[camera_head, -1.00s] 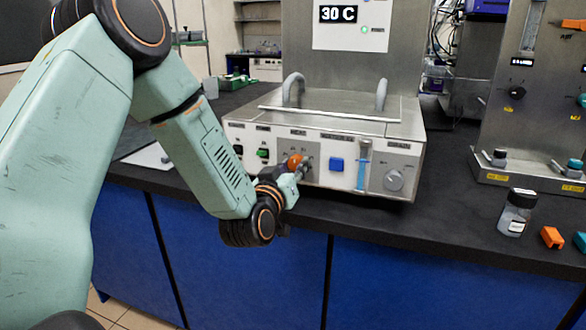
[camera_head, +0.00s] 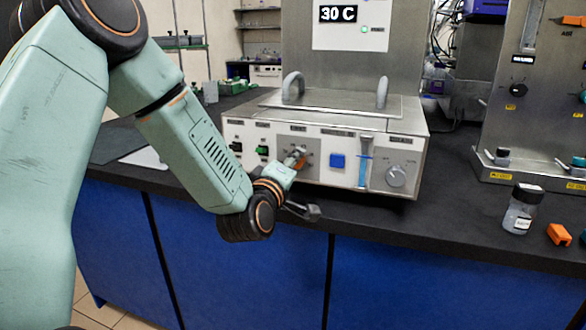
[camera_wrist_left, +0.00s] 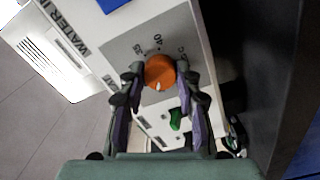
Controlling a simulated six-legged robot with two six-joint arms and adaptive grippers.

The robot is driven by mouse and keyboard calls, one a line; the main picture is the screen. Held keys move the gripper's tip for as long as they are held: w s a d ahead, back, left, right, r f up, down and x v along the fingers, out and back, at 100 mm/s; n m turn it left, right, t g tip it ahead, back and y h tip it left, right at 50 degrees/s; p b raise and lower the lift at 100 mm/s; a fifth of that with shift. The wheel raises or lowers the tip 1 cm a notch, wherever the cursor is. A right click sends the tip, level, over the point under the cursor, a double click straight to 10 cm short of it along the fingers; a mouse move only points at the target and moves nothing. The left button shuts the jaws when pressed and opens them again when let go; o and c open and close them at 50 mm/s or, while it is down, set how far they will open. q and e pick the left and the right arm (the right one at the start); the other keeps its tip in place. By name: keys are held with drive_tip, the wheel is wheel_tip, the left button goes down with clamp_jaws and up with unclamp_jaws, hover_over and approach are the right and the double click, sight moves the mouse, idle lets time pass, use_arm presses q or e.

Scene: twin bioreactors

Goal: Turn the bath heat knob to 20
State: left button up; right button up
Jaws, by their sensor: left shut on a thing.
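The bath heat knob is an orange round knob (camera_wrist_left: 160,72) on a grey plate of the white bath unit (camera_head: 236,128). In the left wrist view it sits between the fingertips of my left gripper (camera_wrist_left: 156,78), which is shut on it. A small white mark shows on the knob's lower part, and dial numbers are printed around it, partly hidden. In the head view my left gripper (camera_head: 299,159) reaches the knob (camera_head: 302,162), which it mostly covers. The display (camera_head: 338,14) above reads 30 C. My right gripper is not in view.
A green switch (camera_head: 262,150) and a black switch (camera_head: 235,147) are left of the knob. A capped bottle (camera_head: 522,210) and orange block (camera_head: 559,235) stand at the bench's right.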

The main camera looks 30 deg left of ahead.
use_arm(q)
drive_tip(key=shift+n+b, duration=0.35)
drive_tip(key=shift+n, duration=0.75)
drive_tip(key=o, duration=1.2)
drive_tip(key=shift+c, duration=0.2)
drive_tip(key=shift+s, duration=0.1)
drive_tip(key=v, duration=0.7)
drive_tip(key=shift+s, duration=0.15)
